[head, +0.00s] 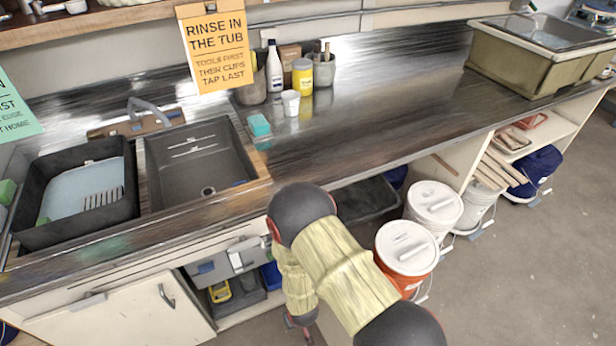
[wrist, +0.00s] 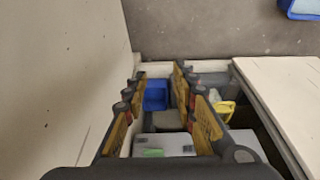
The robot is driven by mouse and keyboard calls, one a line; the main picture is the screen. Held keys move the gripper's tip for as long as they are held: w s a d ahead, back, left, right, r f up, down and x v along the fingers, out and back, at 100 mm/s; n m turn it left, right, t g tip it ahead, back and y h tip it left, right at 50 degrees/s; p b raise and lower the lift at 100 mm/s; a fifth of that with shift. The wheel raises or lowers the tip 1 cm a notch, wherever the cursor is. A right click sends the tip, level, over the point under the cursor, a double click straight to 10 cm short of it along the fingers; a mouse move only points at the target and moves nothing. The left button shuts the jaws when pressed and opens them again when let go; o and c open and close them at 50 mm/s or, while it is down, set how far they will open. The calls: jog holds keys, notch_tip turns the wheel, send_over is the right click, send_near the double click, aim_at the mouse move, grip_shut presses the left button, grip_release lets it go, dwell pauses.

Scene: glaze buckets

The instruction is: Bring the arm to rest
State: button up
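My arm, with yellow sleeves and dark joints, reaches down in front of the counter in the head view (head: 335,265). Its lower end is near the open cupboard under the sink, and the gripper itself does not show clearly there. In the wrist view my gripper (wrist: 160,82) has its two yellow-and-dark fingers apart, with nothing held between them. Beyond the fingers are a blue bin (wrist: 155,95) and a grey box (wrist: 165,144) with a green patch. A yellow item (wrist: 223,111) lies to the right of the fingers.
The counter (head: 400,110) carries a dark sink (head: 200,165), bottles and cups. An orange bucket (head: 405,250) and a white bucket (head: 434,205) stand close right of my arm. A cupboard door (head: 120,310) is at lower left. Grey floor (head: 540,270) is clear at right.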

jog(key=s+d+r+m+t, duration=0.1)
jog(key=s+d+r, duration=0.2)
jog(key=r, duration=1.6)
jog(key=s+d+r+m+t, duration=0.1)
jog(key=s+d+r, duration=0.3)
jog(key=d+r, duration=0.8)
jog(key=s+d+r+m+h, duration=0.1)
jog(key=s+d+r+m, duration=0.2)
jog(key=r, duration=2.2)
jog(key=s+d, duration=0.1)
jog(key=d, duration=0.4)
jog(key=shift+s+d+r+t, duration=0.15)
jog(key=shift+r+t, duration=0.15)
jog(key=shift+t, duration=0.1)
